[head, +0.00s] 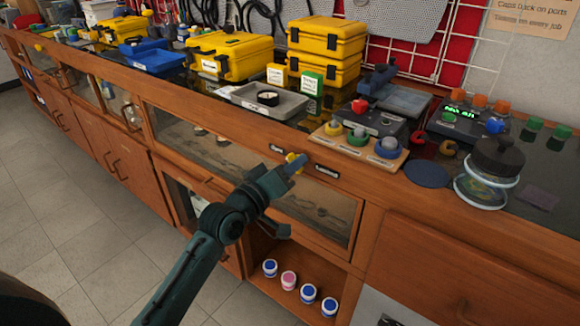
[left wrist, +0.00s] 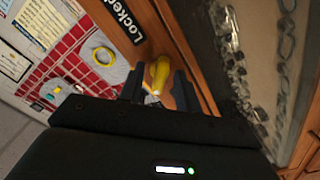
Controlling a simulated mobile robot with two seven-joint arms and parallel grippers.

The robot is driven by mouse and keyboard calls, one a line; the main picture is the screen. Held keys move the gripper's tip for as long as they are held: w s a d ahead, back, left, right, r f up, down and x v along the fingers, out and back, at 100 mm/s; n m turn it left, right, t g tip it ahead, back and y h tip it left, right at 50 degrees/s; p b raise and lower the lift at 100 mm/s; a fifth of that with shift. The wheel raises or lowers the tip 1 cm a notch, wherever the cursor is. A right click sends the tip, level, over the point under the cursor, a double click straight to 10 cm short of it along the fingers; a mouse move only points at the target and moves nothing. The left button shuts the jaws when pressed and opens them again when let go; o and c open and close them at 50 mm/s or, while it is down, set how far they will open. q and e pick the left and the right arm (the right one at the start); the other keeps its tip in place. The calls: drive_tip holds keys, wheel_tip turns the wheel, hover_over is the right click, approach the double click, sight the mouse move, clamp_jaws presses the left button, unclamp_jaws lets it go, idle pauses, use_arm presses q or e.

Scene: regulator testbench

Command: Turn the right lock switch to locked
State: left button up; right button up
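The right lock switch (head: 291,157) is a small yellow lever on the wooden front rail of the bench, above the glass-fronted cabinet. It sits between an "Open" label (head: 276,148) on its left and a "Locked" label (head: 326,170) on its right. My left gripper (head: 292,167) is at the switch and partly covers it. In the left wrist view the yellow lever (left wrist: 160,76) stands between the two dark fingers (left wrist: 160,92), with a visible gap around it. The "Locked" label (left wrist: 124,18) shows above it there. My right gripper is not in view.
Above the rail, the bench top holds a grey tray (head: 246,103), a wooden board with coloured knobs (head: 375,158) and a glass jar (head: 487,190). Below is an open shelf with several small lidded jars (head: 289,280). The floor at left is clear.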

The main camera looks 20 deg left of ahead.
use_arm(q)
clamp_jaws()
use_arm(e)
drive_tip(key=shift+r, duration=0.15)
